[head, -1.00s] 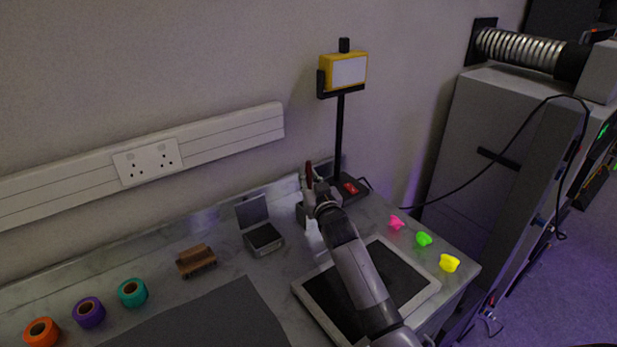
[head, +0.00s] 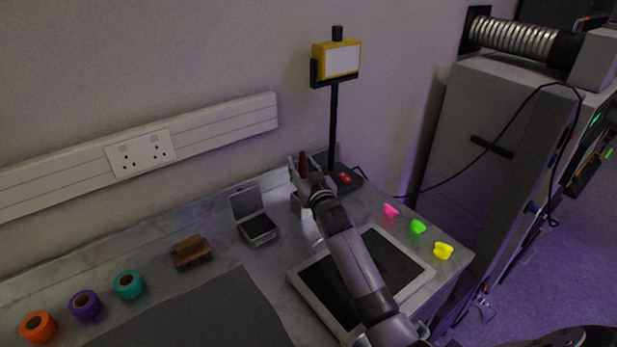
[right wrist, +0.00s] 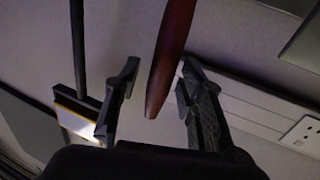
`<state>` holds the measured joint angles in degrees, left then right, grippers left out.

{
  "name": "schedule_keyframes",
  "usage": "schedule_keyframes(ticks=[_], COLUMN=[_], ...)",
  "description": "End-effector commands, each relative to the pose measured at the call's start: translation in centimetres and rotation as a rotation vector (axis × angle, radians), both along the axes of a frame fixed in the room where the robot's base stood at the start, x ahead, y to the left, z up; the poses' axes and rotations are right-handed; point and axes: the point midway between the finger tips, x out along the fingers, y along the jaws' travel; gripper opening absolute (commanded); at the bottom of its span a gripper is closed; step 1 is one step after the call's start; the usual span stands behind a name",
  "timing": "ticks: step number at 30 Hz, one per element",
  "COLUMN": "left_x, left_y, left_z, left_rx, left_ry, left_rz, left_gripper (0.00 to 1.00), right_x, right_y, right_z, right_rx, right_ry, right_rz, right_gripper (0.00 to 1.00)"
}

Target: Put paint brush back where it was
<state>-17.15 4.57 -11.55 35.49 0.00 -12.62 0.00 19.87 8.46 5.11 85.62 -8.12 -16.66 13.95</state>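The paint brush shows as a dark red tapered handle (head: 303,160) standing about upright at the back of the bench. In the right wrist view its handle (right wrist: 168,55) runs between my fingers, with a gap on both sides. My right gripper (head: 300,163) is open around the handle; its spread fingers also show in the right wrist view (right wrist: 159,68). A light grey holder (head: 299,207) stands just below the gripper, partly hidden by it. The brush's lower end is hidden, so I cannot tell how it sits in the holder. My left gripper is out of view.
A framed dark panel (head: 414,287) lies under my right arm. An open grey box (head: 257,230), a brown brush (head: 191,252), tape rolls (head: 128,284) and coloured pieces (head: 417,227) lie around.

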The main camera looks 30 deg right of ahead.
Motion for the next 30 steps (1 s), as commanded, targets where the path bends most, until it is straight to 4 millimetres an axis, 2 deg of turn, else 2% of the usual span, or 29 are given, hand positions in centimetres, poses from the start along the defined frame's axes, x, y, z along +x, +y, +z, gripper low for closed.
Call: schedule_keyframes(ticks=[5, 12, 18, 23, 30], left_x=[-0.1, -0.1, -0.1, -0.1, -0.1], left_y=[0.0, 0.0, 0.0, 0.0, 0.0], left_z=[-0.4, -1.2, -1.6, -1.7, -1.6], left_rx=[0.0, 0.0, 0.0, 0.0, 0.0], left_ry=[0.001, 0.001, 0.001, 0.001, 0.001], left_rz=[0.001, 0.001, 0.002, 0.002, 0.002], left_gripper=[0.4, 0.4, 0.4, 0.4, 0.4], right_x=[-2.5, -7.4, -10.4, -11.5, -11.7], right_y=[0.5, 1.3, 1.8, 2.0, 2.1], right_z=[-0.4, -0.4, -0.3, -0.2, -0.1], right_rx=[0.0, 0.001, 0.0, 0.001, 0.0], right_ry=[0.002, 0.003, 0.002, 0.002, 0.002], right_rz=[0.001, 0.0, 0.0, 0.0, 0.0], right_gripper=[0.37, 0.37, 0.37, 0.37, 0.37])
